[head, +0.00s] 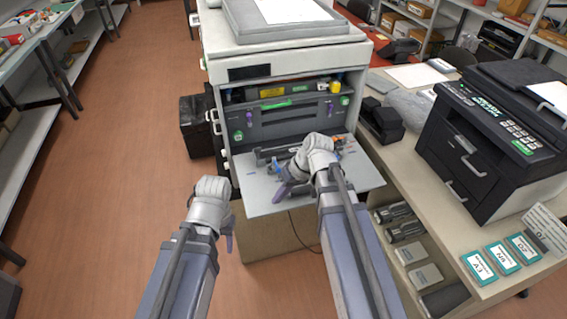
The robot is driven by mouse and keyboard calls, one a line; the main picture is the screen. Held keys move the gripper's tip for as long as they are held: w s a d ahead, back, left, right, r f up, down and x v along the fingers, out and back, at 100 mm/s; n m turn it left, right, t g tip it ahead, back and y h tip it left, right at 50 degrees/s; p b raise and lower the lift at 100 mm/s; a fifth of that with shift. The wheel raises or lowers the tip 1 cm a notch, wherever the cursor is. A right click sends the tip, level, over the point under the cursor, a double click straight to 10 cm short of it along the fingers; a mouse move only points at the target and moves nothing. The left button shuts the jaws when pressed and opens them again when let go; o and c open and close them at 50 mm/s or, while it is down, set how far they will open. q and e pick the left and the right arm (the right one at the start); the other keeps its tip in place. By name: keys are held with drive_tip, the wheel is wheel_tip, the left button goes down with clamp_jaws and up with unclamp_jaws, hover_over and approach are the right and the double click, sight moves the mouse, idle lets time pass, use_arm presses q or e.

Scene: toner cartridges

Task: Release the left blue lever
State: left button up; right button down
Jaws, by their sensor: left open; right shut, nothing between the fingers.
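The printer (290,62) stands with its front open and a grey door (262,198) folded down flat. A dark toner unit (268,156) lies across the back of the door, partly hidden by my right gripper. Which part is the left blue lever is too small to tell. My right gripper (316,145) is shut, with nothing seen in it, over the door's right half. My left gripper (212,187) is open and empty, left of the door and apart from it.
Inside the opening is a dark panel (285,122) with purple levers (249,117) and green marks. A black printer (490,135) stands on the counter at right. A black bin (195,125) stands left of the printer. The floor at left is clear.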

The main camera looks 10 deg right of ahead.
sight(276, 167)
drive_tip(key=w+d+r, duration=0.1)
drive_tip(key=d, duration=0.1)
drive_tip(key=w+d+r+t+y, duration=0.1)
drive_tip(key=w+d+r, duration=0.1)
drive_tip(key=w+d+r+t+y+p, duration=0.1)
drive_tip(key=shift+w+d+r+m, duration=0.15)
drive_tip(key=shift+w+d+m, duration=0.1)
drive_tip(key=shift+d+m, duration=0.15)
use_arm(q)
drive_tip(key=shift+s+a+r+p, duration=0.15)
drive_tip(key=shift+a+r+p, duration=0.15)
drive_tip(key=shift+r, duration=0.35)
drive_tip(key=shift+s+a+r+p, duration=0.1)
drive_tip(key=shift+a+r+p, duration=0.2)
drive_tip(key=shift+r, duration=0.3)
use_arm(e)
drive_tip(key=w+d+r+t+y, duration=0.1)
drive_tip(key=w+d+r+t, duration=0.2)
drive_tip(key=d+r, duration=0.2)
drive_tip(key=d, duration=0.3)
drive_tip(key=shift+w+d+r+m+t+y, duration=0.2)
drive_tip(key=shift+d+m+t+y, duration=0.1)
drive_tip(key=shift+t, duration=0.1)
drive_tip(key=shift+a, duration=0.1)
